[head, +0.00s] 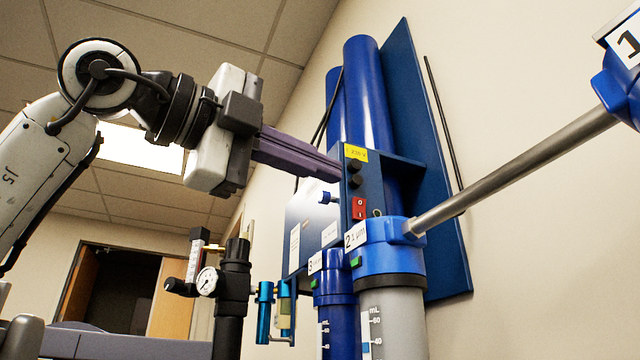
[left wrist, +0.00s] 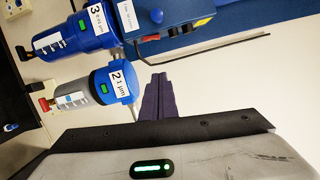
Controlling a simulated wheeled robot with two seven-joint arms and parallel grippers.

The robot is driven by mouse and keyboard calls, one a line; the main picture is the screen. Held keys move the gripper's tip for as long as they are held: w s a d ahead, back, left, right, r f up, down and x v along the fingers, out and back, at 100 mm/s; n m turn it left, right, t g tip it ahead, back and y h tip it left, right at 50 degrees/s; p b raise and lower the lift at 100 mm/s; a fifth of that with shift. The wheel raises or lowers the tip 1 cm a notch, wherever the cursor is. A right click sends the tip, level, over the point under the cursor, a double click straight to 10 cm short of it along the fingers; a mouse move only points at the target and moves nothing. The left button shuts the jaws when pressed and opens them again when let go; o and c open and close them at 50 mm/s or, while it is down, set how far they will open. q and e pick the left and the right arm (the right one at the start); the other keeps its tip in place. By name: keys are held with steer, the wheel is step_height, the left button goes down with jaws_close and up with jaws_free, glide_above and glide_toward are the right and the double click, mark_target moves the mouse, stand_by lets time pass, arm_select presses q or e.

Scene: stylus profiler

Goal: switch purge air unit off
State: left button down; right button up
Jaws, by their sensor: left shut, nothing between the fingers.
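The purge air unit is a blue wall-mounted unit with two tall cylinders (head: 368,95). A red rocker switch (head: 359,208) marked 0 and 1 sits on its dark blue front box, below two black knobs and a yellow label (head: 355,153). The switch also shows small in the left wrist view (left wrist: 203,21); which side is pressed is too small to tell. My left gripper (head: 338,170) has purple fingers, shut and empty. In the head view their tips overlap the box's left edge, above and left of the switch. In the left wrist view the fingertips (left wrist: 158,77) appear apart from the box.
Blue-headed filters labelled 2 (head: 390,250) and 3 (head: 333,285) stand below the box. A metal pipe (head: 510,170) runs from filter 2 to upper right. A black regulator with gauge (head: 207,281) stands lower left.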

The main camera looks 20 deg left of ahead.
mark_target(360, 209)
arm_select(q)
steer(key=p+x, duration=0.2)
steer(key=x, duration=0.5)
steer(key=shift+w+d+r, duration=0.15)
steer(key=shift+w, duration=0.15)
steer(key=shift+w+a+r+p, duration=0.15)
steer(key=shift+w+a+p, duration=0.9)
steer(key=shift+w, duration=0.2)
steer(key=shift+w+a, duration=0.3)
